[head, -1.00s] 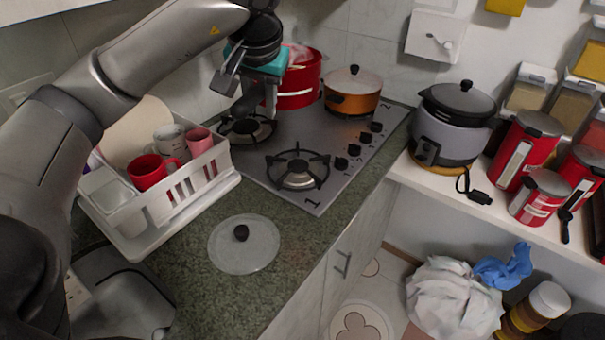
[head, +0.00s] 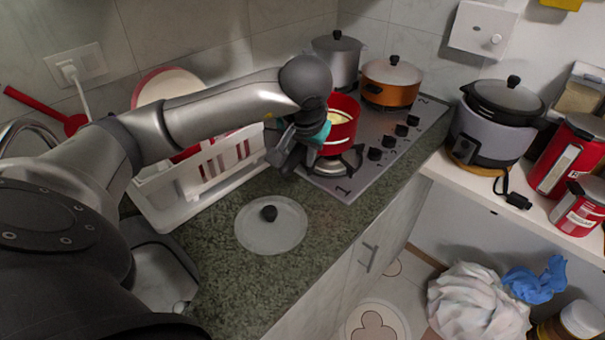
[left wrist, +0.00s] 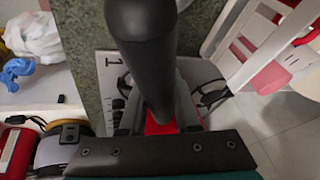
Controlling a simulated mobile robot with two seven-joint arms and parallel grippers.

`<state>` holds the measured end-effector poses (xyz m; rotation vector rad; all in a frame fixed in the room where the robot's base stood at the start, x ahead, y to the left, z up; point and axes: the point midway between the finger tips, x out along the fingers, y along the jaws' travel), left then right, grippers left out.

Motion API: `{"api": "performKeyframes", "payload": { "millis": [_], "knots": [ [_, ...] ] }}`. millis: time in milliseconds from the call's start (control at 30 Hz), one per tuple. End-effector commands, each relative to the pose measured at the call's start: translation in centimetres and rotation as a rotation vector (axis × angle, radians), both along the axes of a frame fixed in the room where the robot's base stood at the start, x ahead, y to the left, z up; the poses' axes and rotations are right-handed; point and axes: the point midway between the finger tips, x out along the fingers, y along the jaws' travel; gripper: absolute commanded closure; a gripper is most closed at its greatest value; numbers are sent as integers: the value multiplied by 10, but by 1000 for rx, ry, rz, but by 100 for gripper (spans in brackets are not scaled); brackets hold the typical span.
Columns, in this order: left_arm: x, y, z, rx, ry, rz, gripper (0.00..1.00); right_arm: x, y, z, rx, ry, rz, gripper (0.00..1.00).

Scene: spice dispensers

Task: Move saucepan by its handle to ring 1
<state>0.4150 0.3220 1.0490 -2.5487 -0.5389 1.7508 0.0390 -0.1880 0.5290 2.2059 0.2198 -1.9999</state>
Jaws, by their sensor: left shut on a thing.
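The red saucepan (head: 342,128) with pale contents is at ring 1 (head: 345,163), the front burner beside the printed "1". The pan covers part of this ring, and I cannot tell if it rests on it or hangs just above. My left gripper (head: 284,150) is shut on the saucepan's black handle, on the pan's left side. In the left wrist view the dark handle (left wrist: 143,45) runs between the fingers, with a bit of red pan below. My right gripper is not in view.
A glass lid (head: 272,228) lies on the green counter in front of the hob. A white dish rack (head: 185,195) stands close on the left. An orange pot (head: 390,85) and a grey pot (head: 337,65) stand at the back. A rice cooker (head: 490,125) is right.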

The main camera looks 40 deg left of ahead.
Motion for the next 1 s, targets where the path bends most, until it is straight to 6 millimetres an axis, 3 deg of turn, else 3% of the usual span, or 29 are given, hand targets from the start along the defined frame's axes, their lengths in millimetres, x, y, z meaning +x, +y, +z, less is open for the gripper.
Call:
{"api": "performKeyframes", "payload": {
  "millis": [267,500,800,833,1000],
  "knots": [
    [2,1,-17,0,-9,2,100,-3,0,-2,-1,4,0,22],
    [2,0,-46,0,-9,2,100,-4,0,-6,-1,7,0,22],
    [2,1,-47,1,-12,1,100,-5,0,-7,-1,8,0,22],
    [0,0,-50,0,-1,1,68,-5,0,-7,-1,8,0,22],
    [0,0,-50,0,-1,1,49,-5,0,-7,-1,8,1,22]
  ]
}}
